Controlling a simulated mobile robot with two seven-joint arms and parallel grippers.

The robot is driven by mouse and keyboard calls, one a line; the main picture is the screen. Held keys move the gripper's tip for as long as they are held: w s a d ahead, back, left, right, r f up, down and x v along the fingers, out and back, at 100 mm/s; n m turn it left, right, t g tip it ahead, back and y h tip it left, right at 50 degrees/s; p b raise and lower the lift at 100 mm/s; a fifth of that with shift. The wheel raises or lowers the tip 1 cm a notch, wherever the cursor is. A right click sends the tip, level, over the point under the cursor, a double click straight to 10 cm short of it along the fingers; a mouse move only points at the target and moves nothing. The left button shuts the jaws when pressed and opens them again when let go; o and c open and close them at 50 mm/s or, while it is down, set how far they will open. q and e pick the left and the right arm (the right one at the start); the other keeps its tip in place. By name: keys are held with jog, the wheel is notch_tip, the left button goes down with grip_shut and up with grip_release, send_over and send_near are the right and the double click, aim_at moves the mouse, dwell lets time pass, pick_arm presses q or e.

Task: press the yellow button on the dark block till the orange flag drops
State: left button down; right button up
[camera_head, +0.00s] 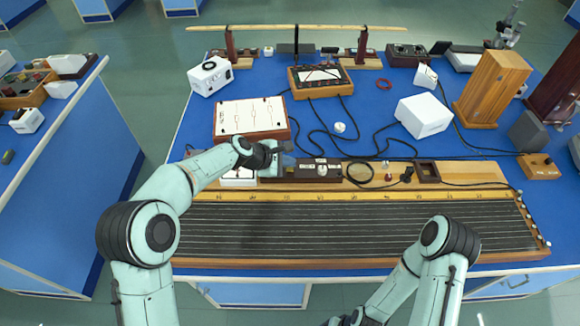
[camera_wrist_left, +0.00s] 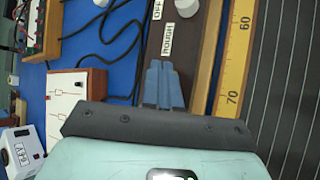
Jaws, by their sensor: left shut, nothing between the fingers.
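A long dark brown block (camera_head: 305,174) with a white knob (camera_head: 322,170) lies behind the ruled board. In the left wrist view the dark block (camera_wrist_left: 190,52) bears a label reading "ROUGH" and the white knob (camera_wrist_left: 185,8). My left gripper (camera_head: 288,160) is at the block's left end. Its blue fingers (camera_wrist_left: 160,70) are shut and empty, over the dark block in the wrist picture; I cannot tell whether they touch it. I can make out no yellow button and no orange flag; the gripper covers part of the block.
The wired board (camera_head: 414,222) with a yellow scale spans the front of the blue table. A white circuit panel (camera_head: 250,116) stands behind my left gripper. Black cables (camera_head: 345,136) cross the middle. A white box (camera_head: 423,115) and wooden box (camera_head: 492,88) stand right.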

aim_at(288, 169)
pick_arm(q)
jog(key=shift+f, duration=0.3)
pick_arm(e)
jog(key=shift+s+f, duration=0.1)
jog(key=shift+f, duration=0.05)
dwell(0.3)
pick_arm(q)
jog(key=shift+r+p, duration=0.5)
jog(key=shift+r, duration=0.35)
pick_arm(e)
jog(key=shift+w+r, duration=0.45)
jog(key=shift+r, duration=0.3)
pick_arm(q)
jog(key=shift+r, duration=0.1)
jog(key=shift+r+p, duration=0.4)
jog(key=shift+r, duration=0.25)
jog(key=shift+r+p, duration=1.05)
jog(key=shift+r, duration=0.8)
jog(key=shift+f, duration=0.1)
pick_arm(e)
jog(key=w+r, duration=0.1)
jog(key=r, duration=0.1)
jog(key=w+r, duration=0.1)
jog(key=shift+w+r, duration=0.35)
jog(key=shift+w, duration=0.05)
jog(key=shift+s, duration=0.1)
